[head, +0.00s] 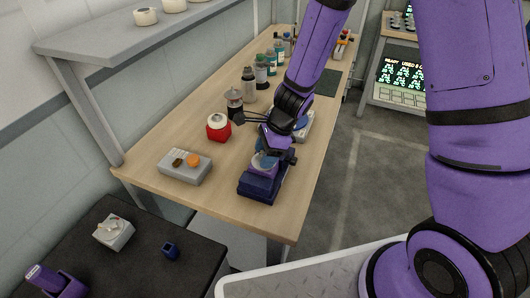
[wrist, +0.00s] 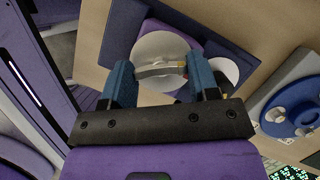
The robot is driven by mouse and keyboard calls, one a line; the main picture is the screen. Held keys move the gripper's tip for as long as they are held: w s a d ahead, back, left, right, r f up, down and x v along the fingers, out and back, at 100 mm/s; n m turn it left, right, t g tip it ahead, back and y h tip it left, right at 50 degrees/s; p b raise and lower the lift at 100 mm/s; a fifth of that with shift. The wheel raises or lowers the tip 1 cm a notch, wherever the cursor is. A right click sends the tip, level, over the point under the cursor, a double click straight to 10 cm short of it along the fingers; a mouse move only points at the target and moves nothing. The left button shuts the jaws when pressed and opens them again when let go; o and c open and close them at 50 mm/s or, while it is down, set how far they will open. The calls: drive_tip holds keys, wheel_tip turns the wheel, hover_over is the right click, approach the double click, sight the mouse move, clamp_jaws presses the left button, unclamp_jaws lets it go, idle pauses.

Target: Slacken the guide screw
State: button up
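A dark blue block device (head: 259,188) with a purple top and a pale round disc (wrist: 152,49) stands at the bench's near right. In the wrist view a thin grey bar with a brass-coloured end (wrist: 160,70) crosses the disc. I cannot tell for certain whether it is the guide screw. My gripper (wrist: 160,82) is over the device, its two blue fingers well apart on either side of the bar. The bar's ends are close to the fingers; contact cannot be told. In the head view my wrist hides much of the device's top, and my gripper (head: 272,157) is close above it.
A grey box with an orange knob (head: 186,168) and a red-and-white pot (head: 218,128) stand to the left. A light box with a blue disc (wrist: 290,113) stands beside the device. Several bottles (head: 262,70) line the bench's back. Bare bench lies in front.

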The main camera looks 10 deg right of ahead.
drive_tip(key=shift+c, duration=0.8)
drive_tip(key=shift+n, duration=0.4)
drive_tip(key=n+g, duration=0.1)
drive_tip(key=n, duration=0.1)
drive_tip(key=shift+w+n, duration=0.1)
drive_tip(key=shift+n, duration=0.2)
drive_tip(key=shift+n+g+h, duration=0.4)
drive_tip(key=shift+n+g, duration=0.4)
drive_tip(key=shift+n, duration=1.1)
drive_tip(key=o, duration=0.9)
drive_tip(key=shift+o, duration=0.2)
drive_tip(key=shift+r, duration=0.15)
